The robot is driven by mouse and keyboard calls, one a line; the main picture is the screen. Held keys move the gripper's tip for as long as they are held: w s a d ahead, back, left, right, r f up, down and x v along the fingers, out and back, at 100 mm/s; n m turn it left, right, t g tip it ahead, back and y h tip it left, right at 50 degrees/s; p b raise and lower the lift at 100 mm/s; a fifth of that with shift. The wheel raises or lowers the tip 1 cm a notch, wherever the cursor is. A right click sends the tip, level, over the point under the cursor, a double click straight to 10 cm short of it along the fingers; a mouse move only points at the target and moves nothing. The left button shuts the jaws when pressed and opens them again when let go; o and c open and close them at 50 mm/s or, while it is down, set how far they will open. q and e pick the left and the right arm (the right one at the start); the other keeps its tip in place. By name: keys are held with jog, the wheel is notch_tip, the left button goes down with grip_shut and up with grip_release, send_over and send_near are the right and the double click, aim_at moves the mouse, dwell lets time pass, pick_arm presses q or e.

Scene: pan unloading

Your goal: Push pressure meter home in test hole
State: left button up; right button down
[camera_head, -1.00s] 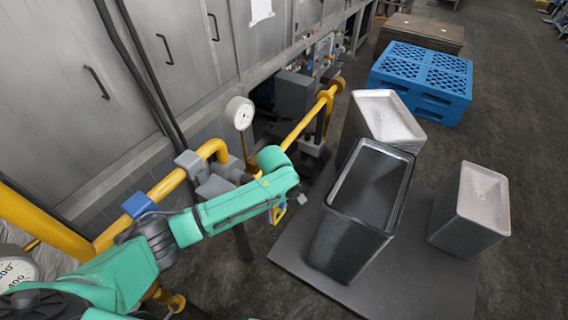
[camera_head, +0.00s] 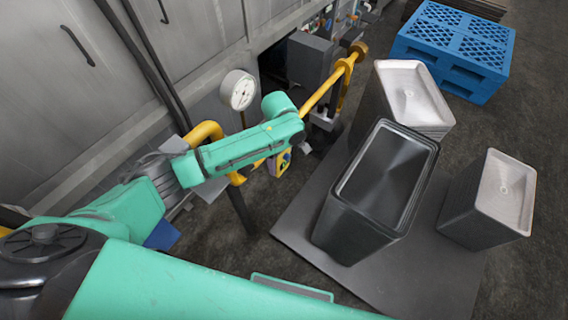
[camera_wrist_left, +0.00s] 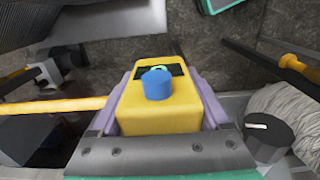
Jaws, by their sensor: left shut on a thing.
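My left gripper (camera_wrist_left: 160,90) is shut on a yellow box-shaped device with a blue knob and a dark display, which I take to be the pressure meter (camera_wrist_left: 178,116). Grey-purple fingers lie along its two sides in the left wrist view. In the head view the yellow device (camera_head: 283,163) shows in small part below the end of my green left arm, beside the yellow pipe. Its lower end is hidden. I cannot make out the test hole in either view. My right gripper is not in view.
A white round gauge (camera_head: 239,90) stands just behind my left arm. A yellow pipe (camera_head: 325,88) runs along the grey machine.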

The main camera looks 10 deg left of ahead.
pick_arm(q)
jog(key=shift+a, duration=0.25)
jog(key=shift+a+r, duration=0.15)
jog(key=shift+a, duration=0.2)
jog(key=shift+w+a, duration=0.1)
jog(key=shift+w, duration=0.05)
jog(key=shift+p, duration=0.3)
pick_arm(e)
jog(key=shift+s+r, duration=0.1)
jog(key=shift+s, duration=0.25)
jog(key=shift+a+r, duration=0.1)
pick_arm(q)
jog(key=shift+r+p, duration=0.1)
jog(key=shift+p, duration=0.3)
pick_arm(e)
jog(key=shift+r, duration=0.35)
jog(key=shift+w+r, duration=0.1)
pick_arm(q)
jog(key=shift+w+a+p, duration=0.3)
jog(key=shift+a+p, duration=0.05)
jog(key=shift+a, duration=0.4)
jog(key=shift+w+a+p, duration=0.3)
jog(key=shift+a, duration=0.45)
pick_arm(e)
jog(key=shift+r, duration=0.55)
